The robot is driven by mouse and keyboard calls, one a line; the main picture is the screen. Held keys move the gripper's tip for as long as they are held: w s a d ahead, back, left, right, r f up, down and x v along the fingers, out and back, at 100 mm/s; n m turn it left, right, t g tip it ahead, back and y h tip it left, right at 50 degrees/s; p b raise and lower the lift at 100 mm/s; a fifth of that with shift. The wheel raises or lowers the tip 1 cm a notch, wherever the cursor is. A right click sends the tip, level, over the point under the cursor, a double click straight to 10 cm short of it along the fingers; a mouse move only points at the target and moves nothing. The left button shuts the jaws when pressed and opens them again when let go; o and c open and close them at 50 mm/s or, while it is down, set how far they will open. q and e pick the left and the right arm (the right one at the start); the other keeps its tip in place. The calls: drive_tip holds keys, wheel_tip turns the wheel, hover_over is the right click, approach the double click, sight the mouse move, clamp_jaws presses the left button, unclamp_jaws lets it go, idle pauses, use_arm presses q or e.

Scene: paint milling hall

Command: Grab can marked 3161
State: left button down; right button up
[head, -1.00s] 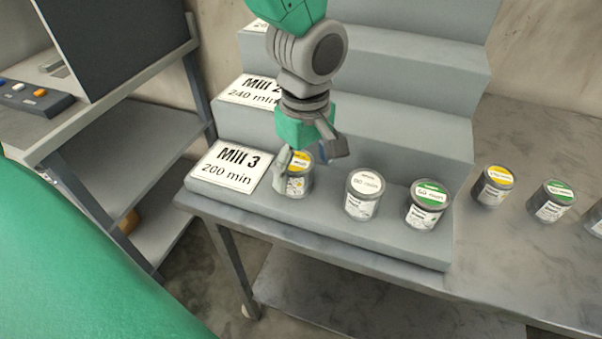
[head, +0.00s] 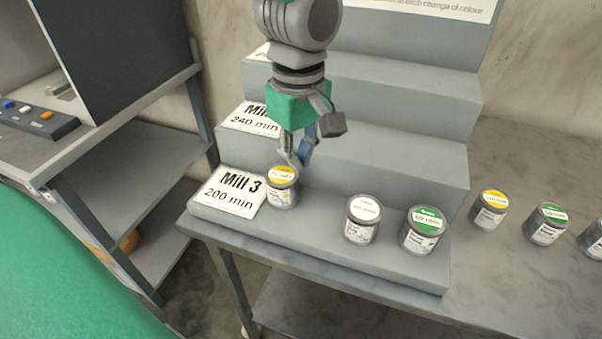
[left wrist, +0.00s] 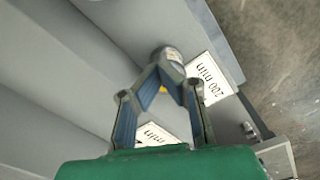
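A grey can with a yellow-and-white lid (head: 283,190) stands upright on the lowest step beside the Mill 3 card. My left gripper (head: 299,162) is just above and behind its lid, to the right. The fingers look drawn together, with no can between them; contact with the lid is unclear. In the left wrist view the fingertips (left wrist: 164,66) converge close to a small grey can (left wrist: 171,53). A white-lidded can (head: 362,222) and a green-lidded can (head: 424,232) stand further right on this step. The can numbers are too small to read. My right gripper is out of view.
The Mill 3 card (head: 228,192) lies left of the yellow-lidded can. More steps rise behind. Several other cans, one yellow-lidded (head: 489,211) and one green-topped (head: 547,224), stand on the table at right. A shelf frame (head: 150,155) is at left.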

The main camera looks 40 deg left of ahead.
use_arm(q)
drive_tip(key=shift+a+r, duration=0.55)
drive_tip(key=shift+r, duration=0.35)
drive_tip(key=shift+c, duration=2.3)
unclamp_jaws()
drive_tip(key=shift+d, duration=0.45)
